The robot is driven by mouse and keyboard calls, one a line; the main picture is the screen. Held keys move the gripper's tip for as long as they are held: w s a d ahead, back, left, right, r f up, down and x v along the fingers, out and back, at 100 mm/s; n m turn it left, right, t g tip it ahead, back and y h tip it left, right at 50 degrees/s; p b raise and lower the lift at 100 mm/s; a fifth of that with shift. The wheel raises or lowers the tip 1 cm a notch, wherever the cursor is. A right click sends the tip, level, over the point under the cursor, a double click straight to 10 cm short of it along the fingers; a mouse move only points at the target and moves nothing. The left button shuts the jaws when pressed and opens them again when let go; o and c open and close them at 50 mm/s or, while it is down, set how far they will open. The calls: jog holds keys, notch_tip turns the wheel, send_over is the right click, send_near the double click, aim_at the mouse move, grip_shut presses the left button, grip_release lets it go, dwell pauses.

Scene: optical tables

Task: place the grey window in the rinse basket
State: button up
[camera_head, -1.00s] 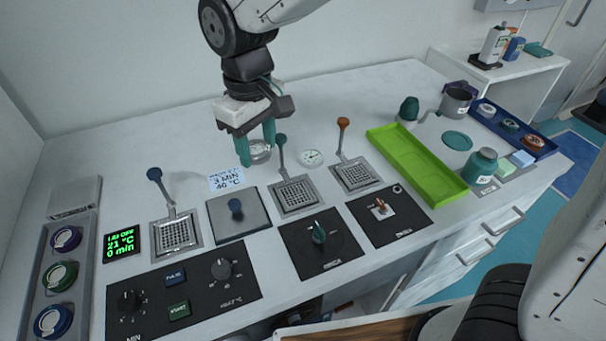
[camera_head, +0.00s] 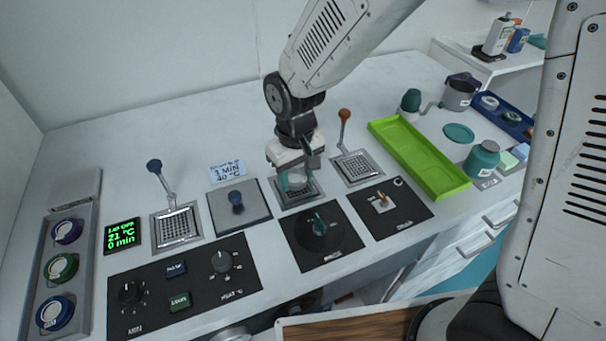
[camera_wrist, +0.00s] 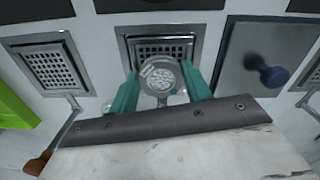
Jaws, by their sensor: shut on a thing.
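The grey window (camera_wrist: 160,77) is a round, speckled disc with a grey rim and a small pale label. My gripper (camera_wrist: 160,88) is shut on it, with one teal finger on each side. In the head view, my gripper (camera_head: 296,183) is low over the middle basket, and the window (camera_head: 297,181) shows between the fingers. The middle basket, behind the panel that seems to read rinse, is a square metal mesh (camera_head: 300,195), partly hidden by my gripper. In the wrist view, its mesh (camera_wrist: 163,46) shows beyond the window. I cannot tell whether the window touches the basket.
A blue-handled basket (camera_head: 176,228) and a lidded well (camera_head: 240,211) stand left. An orange-handled basket (camera_head: 357,167) stands right, beside an empty green tray (camera_head: 420,158). Knob panels (camera_head: 322,238) lie in front. Coloured ringed discs sit in the left rack (camera_head: 88,262).

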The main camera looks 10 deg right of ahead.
aim_at(297, 179)
jog(key=shift+f, duration=0.35)
jog(key=o, duration=1.1)
jog(key=shift+c, duration=0.2)
notch_tip(297, 179, up, 12)
jog(key=s+d+r+m, duration=0.2)
jog(key=s+d+r, duration=0.2)
jog(key=s+d, duration=0.5)
jog(key=s+d+r+m+t, duration=0.1)
jog(key=s+d+r+m, duration=0.2)
jog(key=s+d, duration=0.7)
jog(key=d+r, duration=0.1)
jog(key=d, duration=0.2)
